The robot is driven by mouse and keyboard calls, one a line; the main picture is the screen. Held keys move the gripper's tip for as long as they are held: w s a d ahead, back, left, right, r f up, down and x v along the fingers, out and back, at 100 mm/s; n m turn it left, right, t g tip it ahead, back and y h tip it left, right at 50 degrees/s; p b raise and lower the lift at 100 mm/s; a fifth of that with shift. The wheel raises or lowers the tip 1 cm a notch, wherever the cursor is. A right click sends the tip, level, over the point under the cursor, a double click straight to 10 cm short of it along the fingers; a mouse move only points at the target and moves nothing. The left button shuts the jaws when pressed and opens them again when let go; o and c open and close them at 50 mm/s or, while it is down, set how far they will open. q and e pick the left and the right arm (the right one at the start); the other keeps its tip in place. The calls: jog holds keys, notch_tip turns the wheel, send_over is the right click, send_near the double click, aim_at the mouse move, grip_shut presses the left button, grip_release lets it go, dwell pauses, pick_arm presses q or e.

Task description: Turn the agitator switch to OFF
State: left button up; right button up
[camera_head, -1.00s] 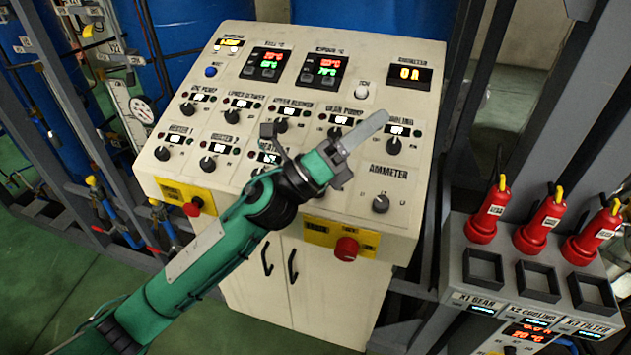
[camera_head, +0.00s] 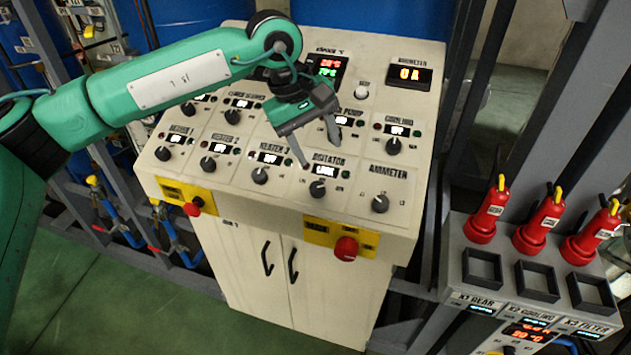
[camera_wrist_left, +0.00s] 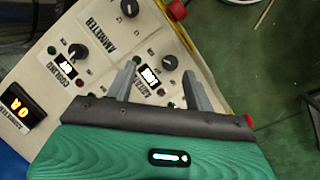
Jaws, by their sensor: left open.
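The agitator switch (camera_head: 317,188) is a black rotary knob in the lower row of the sloped cream panel, under a small lit display whose word I cannot read surely. It also shows in the left wrist view (camera_wrist_left: 169,63), with its lit display between my fingers. My left gripper (camera_head: 319,151) is open and empty, fingers pointing down at the panel just above the agitator switch. In the wrist view one finger (camera_wrist_left: 125,80) lies left of the knob and the other (camera_wrist_left: 193,92) right of and below it. The fingertips appear apart from the knob. My right gripper is not in view.
The ammeter knob (camera_head: 380,204), cooling knob (camera_head: 393,146) and heater 3 knob (camera_head: 260,176) sit close around. A red emergency button (camera_head: 346,248) is on the panel's front edge. Red plugs (camera_head: 540,222) stand on a grey box at the right.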

aim_at(316, 186)
pick_arm(q)
jog(key=shift+t+y, duration=0.3)
jog(key=shift+y, duration=0.4)
jog(key=w+f+p, duration=0.1)
jog(key=f+p, duration=0.1)
jog(key=f, duration=0.1)
jog(key=f+p, duration=0.2)
jog(key=f, duration=0.2)
jog(key=w+f+p, duration=0.1)
jog(key=f+p, duration=0.2)
jog(key=f, duration=0.1)
jog(key=shift+w+a+f, duration=0.1)
jog(key=shift+w+f, duration=0.1)
jog(key=shift+w, duration=0.1)
jog(key=shift+f, duration=0.4)
jog(key=shift+c, duration=0.2)
jog(key=c, duration=0.9)
jog(key=shift+f, duration=0.1)
